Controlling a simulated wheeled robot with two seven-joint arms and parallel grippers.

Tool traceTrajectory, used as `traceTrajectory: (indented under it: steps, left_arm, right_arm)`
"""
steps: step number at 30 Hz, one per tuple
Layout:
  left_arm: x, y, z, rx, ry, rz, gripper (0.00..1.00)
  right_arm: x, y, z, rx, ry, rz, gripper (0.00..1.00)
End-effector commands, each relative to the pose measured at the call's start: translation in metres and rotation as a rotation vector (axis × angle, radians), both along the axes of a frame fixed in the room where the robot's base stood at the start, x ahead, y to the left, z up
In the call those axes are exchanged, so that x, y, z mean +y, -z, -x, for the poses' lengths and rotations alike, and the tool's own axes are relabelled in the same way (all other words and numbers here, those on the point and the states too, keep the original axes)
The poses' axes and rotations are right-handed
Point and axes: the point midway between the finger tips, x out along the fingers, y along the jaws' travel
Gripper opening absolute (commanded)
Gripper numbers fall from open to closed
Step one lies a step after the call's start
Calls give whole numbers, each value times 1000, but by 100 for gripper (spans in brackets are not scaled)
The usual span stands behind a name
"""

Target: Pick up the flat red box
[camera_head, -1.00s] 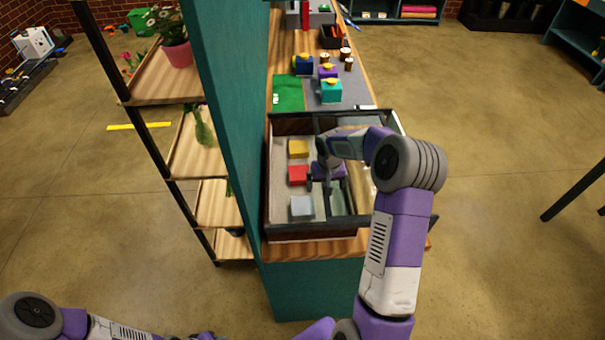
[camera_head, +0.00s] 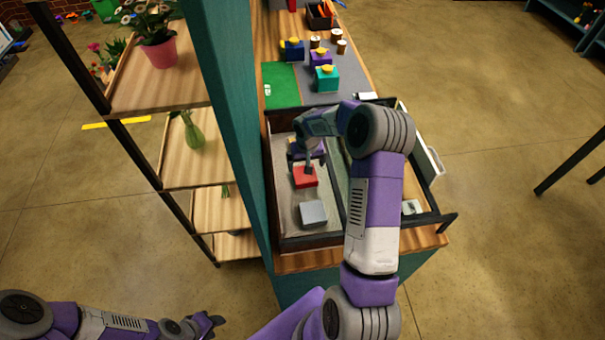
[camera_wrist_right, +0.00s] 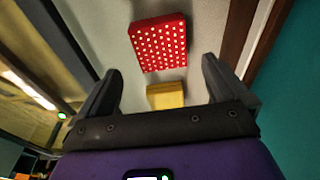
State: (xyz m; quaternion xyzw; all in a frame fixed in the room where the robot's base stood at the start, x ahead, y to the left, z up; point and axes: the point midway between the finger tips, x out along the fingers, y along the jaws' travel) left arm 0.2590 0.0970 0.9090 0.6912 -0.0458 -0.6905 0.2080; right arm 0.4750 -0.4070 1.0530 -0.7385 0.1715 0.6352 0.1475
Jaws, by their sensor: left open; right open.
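The flat red box (camera_head: 304,180) lies in the left compartment of the drawer-like tray (camera_head: 308,242). In the right wrist view it shows white dots (camera_wrist_right: 158,42). My right gripper (camera_head: 307,162) is open above the compartment, just at the far side of the red box, and partly covers it. In the wrist view the red box lies ahead of the open fingers (camera_wrist_right: 160,66), with nothing held. My left gripper (camera_head: 209,322) is open and low at the left, away from the tray.
A silver-grey box (camera_head: 313,212) lies nearer in the same compartment. A teal panel (camera_head: 225,110) stands close along the tray's left side, with wooden shelves (camera_head: 190,155) beyond. Several small boxes, including a teal one (camera_head: 325,79), stand on the counter behind.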

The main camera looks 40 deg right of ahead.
Motion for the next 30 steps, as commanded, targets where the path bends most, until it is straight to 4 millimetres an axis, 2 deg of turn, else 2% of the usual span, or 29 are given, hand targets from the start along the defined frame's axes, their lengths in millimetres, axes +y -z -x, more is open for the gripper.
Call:
traceTrajectory:
  steps: [3, 11, 19, 28, 30]
  left_arm:
    - [0, -2, 0, 0, 0, 0, 43]
    - [0, -3, 0, -1, 0, 0, 43]
    - [0, -7, 0, -1, 0, 0, 43]
    - [0, -7, 0, -1, 0, 0, 43]
    - [0, -7, 0, -1, 0, 0, 43]
  right_arm:
    - [-1, 20, -3, 2, -1, -1, 100]
    - [-3, 41, -6, 0, 0, 0, 100]
    - [-5, 77, -11, 0, 0, -1, 100]
    - [-6, 82, -12, -2, 0, 1, 100]
    - [-5, 82, -12, -2, 0, 0, 91]
